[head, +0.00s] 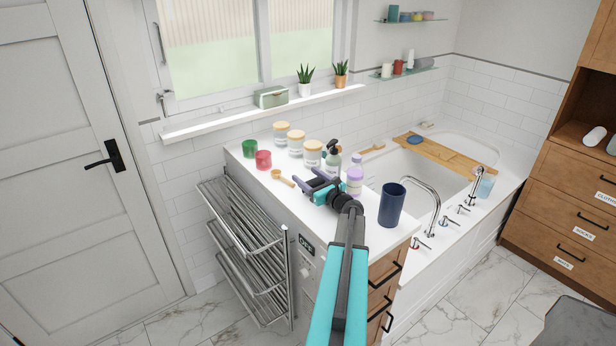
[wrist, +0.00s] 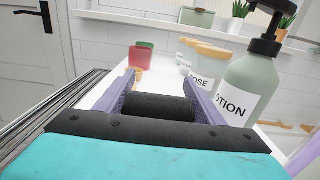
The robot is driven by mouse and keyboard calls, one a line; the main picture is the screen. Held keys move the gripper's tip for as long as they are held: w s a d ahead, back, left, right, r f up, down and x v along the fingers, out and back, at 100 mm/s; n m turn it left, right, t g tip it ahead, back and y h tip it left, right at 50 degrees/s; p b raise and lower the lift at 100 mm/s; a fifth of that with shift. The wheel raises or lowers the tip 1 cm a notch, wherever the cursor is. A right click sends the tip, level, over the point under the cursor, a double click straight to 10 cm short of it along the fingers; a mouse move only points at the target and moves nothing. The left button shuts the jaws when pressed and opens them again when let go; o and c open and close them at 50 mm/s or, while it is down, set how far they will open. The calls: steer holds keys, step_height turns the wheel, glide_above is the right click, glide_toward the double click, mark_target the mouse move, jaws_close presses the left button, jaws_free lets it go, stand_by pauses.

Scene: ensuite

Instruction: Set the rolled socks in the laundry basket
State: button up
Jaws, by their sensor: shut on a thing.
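My gripper (head: 308,180) is over the white counter top, fingers pointing to the back left. In the wrist view its two purple fingers (wrist: 160,90) are shut on a dark, soft-looking roll, the rolled socks (wrist: 158,108), lying crosswise between them. In the head view the socks are too small and hidden among the fingers to make out.
The white counter (head: 330,222) holds red and green cups, labelled jars, a wooden scoop, a lotion bottle (wrist: 252,88), a purple-capped bottle and a navy tumbler (head: 391,204). A metal rack (head: 245,245) stands left. A bathtub lies right.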

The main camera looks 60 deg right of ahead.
steer(key=shift+f, duration=0.15)
steer(key=o, duration=1.1)
steer(key=shift+c, duration=0.2)
steer(key=shift+r, duration=0.2)
steer(key=shift+s+a+f+b, duration=0.1)
steer(key=shift+s+a+b, duration=0.2)
steer(key=shift+s, duration=0.35)
steer(key=b+v, duration=0.2)
steer(key=v, duration=0.8)
steer(key=shift+s+b, duration=0.3)
steer(key=shift+b, duration=0.1)
